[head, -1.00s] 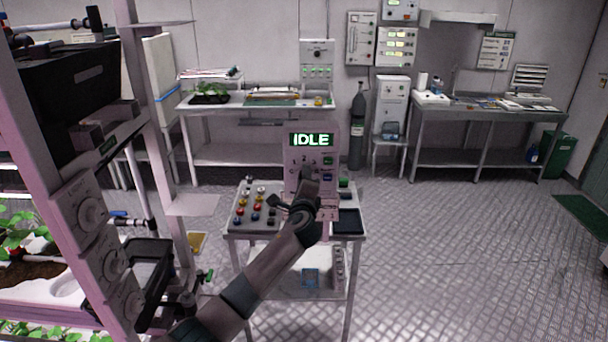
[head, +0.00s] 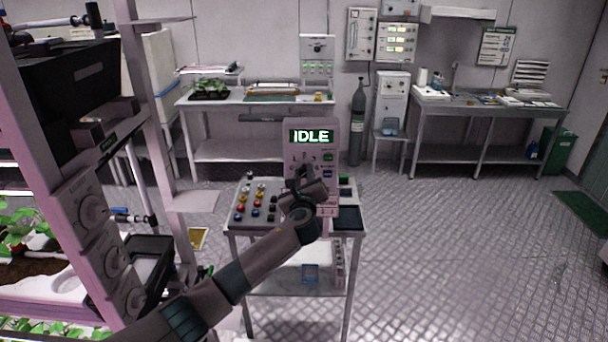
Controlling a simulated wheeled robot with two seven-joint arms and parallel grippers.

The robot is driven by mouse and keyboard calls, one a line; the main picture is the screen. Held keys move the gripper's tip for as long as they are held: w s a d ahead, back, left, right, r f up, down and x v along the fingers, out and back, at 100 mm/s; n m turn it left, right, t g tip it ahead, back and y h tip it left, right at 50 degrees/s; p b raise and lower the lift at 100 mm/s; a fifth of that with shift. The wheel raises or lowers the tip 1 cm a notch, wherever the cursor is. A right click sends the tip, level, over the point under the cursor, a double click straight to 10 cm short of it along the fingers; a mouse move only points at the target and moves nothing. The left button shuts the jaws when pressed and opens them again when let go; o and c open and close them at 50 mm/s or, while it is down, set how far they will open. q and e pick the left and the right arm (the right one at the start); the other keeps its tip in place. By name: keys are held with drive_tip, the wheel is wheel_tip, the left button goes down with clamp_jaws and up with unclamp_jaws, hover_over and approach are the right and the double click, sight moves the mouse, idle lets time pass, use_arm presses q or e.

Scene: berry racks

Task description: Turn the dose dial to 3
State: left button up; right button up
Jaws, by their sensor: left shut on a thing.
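The dosing unit (head: 325,145) is an upright pale panel on a small cart, with a lit display (head: 311,136) reading "IDLE" in green. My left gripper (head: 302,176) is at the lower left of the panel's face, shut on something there. The dose dial is hidden behind the gripper, so its pointer and setting cannot be read. Small marks and green and blue buttons show beside the gripper on the panel. My right gripper is not in view.
The cart top (head: 232,225) carries several coloured knobs at left and a dark tray (head: 348,218) at right. A plant rack (head: 160,130) stands close on the left. Open floor (head: 450,250) lies to the right. Benches stand along the back wall.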

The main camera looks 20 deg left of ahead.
use_arm(q)
drive_tip(key=shift+f, duration=0.15)
drive_tip(key=o, duration=1.1)
drive_tip(key=shift+c, duration=0.2)
drive_tip(key=shift+s, duration=0.1)
drive_tip(key=b+v, duration=0.5)
drive_tip(key=v, duration=1.2)
drive_tip(key=shift+b, duration=0.35)
drive_tip(key=shift+s, duration=0.1)
